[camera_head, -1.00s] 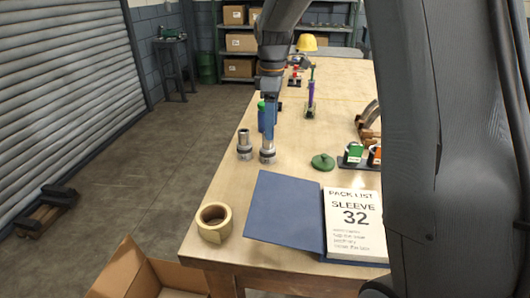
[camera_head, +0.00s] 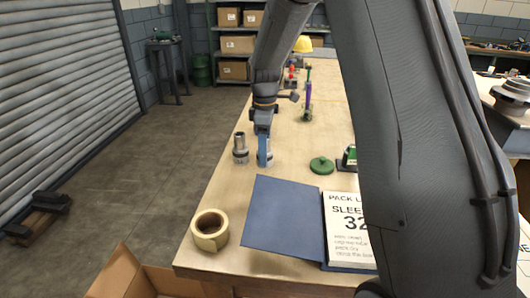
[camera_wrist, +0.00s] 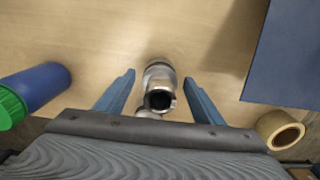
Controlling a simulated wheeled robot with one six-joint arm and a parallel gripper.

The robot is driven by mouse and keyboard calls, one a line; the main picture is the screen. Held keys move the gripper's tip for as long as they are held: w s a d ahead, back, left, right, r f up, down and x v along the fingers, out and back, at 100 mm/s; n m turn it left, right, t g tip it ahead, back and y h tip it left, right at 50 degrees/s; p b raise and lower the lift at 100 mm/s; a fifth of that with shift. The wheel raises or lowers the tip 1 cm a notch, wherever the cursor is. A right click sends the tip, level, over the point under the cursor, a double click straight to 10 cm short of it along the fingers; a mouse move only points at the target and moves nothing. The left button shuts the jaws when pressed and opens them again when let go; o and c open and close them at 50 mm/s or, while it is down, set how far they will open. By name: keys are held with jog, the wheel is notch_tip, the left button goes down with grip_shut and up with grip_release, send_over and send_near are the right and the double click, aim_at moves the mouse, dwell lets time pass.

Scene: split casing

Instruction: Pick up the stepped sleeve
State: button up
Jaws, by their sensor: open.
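The left sleeve (camera_head: 240,148) shows upright in the head view, just left of my gripper (camera_head: 264,160). In the wrist view, a sleeve (camera_wrist: 159,80) with a dark open bore stands between the two fingers of my gripper (camera_wrist: 159,76). A gap shows on each side of it, so the fingers are open and apart from it. Another pale metal edge shows just below it, partly hidden.
A blue bottle with a green cap (camera_wrist: 38,88) lies left in the wrist view. A tape roll (camera_head: 210,230), a blue folder (camera_head: 282,218) with a pack list reading "SLEEVE 32" (camera_head: 349,225), and a green knobbed part (camera_head: 321,165) are on the bench (camera_head: 222,190).

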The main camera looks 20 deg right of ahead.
jog(key=shift+f, duration=0.55)
grip_shut()
jog(key=shift+r, duration=0.1)
jog(key=shift+r, duration=0.1)
